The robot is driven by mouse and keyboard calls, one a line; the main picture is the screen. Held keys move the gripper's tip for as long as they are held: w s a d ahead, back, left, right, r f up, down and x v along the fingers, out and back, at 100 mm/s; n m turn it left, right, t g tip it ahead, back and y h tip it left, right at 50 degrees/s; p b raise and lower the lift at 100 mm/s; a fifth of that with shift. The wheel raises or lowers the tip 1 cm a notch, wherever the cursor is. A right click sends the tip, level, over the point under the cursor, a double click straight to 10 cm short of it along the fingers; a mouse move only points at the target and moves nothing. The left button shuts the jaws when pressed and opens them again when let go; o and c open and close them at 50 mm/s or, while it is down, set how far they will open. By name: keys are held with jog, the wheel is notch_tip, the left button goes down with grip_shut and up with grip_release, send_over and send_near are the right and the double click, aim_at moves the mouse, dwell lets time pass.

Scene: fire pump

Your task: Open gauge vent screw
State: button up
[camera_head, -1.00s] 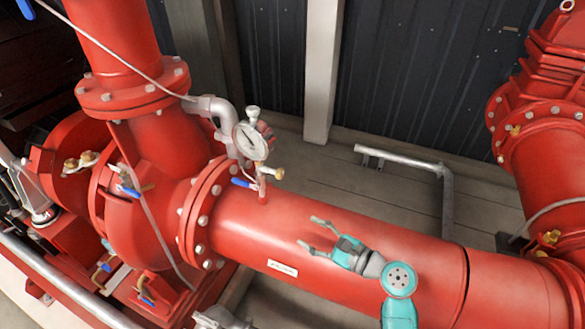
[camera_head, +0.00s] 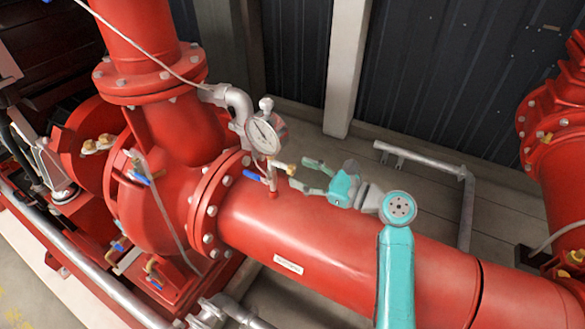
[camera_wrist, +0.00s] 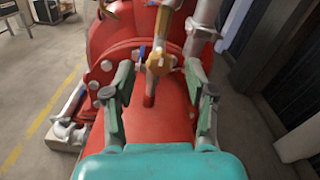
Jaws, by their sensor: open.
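The round white-faced pressure gauge (camera_head: 264,137) stands on a short stem above the large red pipe. Below it is a blue-handled valve (camera_head: 254,176) and a brass vent screw fitting (camera_head: 291,169) that points right. My gripper (camera_head: 302,175) is open and empty, just right of the brass fitting, with its fingers pointing left. In the wrist view my gripper (camera_wrist: 161,104) has its two fingers apart. The brass fitting (camera_wrist: 158,62) shows between and beyond the fingertips, on its red stem. I see no contact with it. The gauge face is not clear in the wrist view.
The large red pipe (camera_head: 330,235) runs below my gripper. The bolted flange (camera_head: 212,205) and grey elbow pipe (camera_head: 238,104) stand left of the gauge. A grey pipe rail (camera_head: 425,160) lies behind on the right. Open space is above my arm, before the dark wall.

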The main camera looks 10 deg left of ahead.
aim_at(295, 170)
jog(key=shift+x, duration=1.8)
grip_shut()
